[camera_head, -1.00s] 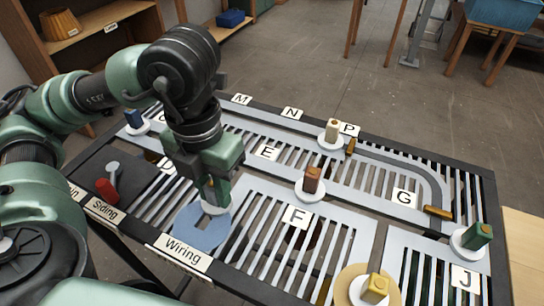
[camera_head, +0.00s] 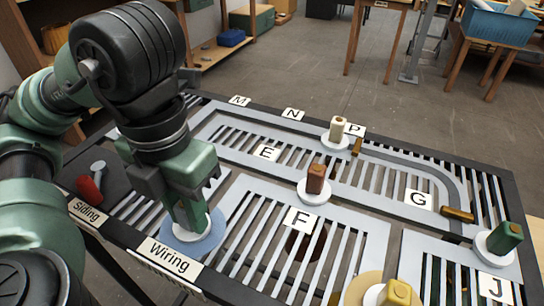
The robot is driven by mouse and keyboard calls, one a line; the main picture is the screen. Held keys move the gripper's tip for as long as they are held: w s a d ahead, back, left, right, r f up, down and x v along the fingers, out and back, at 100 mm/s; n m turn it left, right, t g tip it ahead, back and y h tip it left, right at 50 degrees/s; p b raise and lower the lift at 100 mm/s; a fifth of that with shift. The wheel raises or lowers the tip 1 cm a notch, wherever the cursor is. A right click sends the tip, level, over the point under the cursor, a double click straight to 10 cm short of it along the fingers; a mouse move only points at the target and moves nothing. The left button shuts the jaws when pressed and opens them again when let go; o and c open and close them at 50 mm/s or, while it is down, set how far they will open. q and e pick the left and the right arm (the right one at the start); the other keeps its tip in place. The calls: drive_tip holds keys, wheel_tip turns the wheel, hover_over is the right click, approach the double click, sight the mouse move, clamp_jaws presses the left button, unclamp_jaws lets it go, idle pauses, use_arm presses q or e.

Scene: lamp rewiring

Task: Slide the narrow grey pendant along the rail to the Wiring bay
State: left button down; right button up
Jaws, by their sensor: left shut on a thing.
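My left gripper (camera_head: 188,218) is shut on a pendant just behind the Wiring label (camera_head: 170,258). I take it for the narrow grey pendant, but the fingers hide nearly all of it. Its white round base (camera_head: 205,226) shows below the fingertips, over the blue round patch (camera_head: 208,243) of the Wiring bay. The slotted rail board (camera_head: 245,203) spreads to the right of the gripper. My right gripper is not in view.
Other pendants stand on white discs: brown (camera_head: 316,178) near E and F, cream (camera_head: 337,128) near P, green (camera_head: 505,238) and yellow (camera_head: 397,294) at the right. Brass bars (camera_head: 457,215) lie by G. A red piece (camera_head: 89,188) is near Siding.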

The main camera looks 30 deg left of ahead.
use_arm(q)
drive_tip(key=c, duration=1.1)
unclamp_jaws()
drive_tip(key=shift+r+p, duration=1.75)
drive_tip(key=shift+r, duration=2.2)
